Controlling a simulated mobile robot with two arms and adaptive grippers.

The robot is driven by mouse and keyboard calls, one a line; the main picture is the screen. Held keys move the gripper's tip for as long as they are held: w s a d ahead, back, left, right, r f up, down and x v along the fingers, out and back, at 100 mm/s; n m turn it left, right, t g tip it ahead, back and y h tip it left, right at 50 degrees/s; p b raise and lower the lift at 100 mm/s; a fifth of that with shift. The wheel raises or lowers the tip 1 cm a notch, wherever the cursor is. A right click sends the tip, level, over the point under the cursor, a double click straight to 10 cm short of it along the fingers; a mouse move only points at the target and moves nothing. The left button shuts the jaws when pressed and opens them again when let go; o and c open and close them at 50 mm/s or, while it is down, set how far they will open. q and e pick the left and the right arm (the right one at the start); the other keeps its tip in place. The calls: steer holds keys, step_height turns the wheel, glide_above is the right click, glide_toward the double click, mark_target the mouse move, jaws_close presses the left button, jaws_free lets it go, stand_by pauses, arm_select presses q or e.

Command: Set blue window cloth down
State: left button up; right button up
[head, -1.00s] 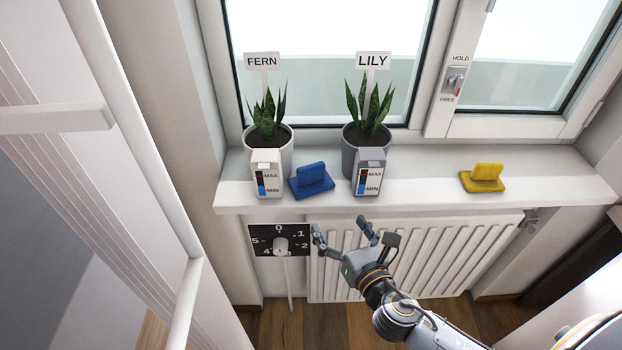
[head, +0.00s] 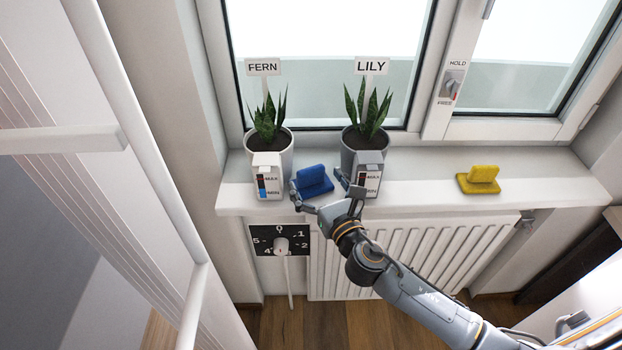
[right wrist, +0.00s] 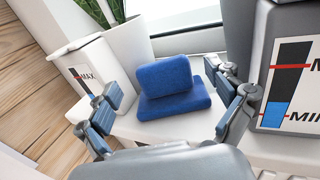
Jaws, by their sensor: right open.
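The blue window cloth (head: 313,180) is a folded blue pad with a raised grip, resting on the white windowsill (head: 420,190) between the two plant pots. In the right wrist view the cloth (right wrist: 172,88) lies ahead, between my spread fingers. My right gripper (head: 322,198) is open at the sill's front edge, its fingers on either side of the cloth and seemingly apart from it. The right gripper's fingers also show in the right wrist view (right wrist: 168,118). My left gripper is not in view.
The FERN pot (head: 281,160) with its level gauge (head: 267,178) stands left of the cloth. The LILY pot (head: 350,155) and its gauge (head: 372,182) stand close on the right. A yellow cloth (head: 480,178) lies farther right, with free sill between. A radiator (head: 430,245) and dial (head: 268,241) are below.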

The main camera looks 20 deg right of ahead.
mark_target(313, 174)
steer(key=w, duration=0.3)
steer(key=shift+w+a, duration=0.15)
steer(key=shift+w, duration=0.2)
steer(key=shift+s, duration=0.1)
steer(key=shift+r, duration=0.1)
steer(key=c, duration=1.4)
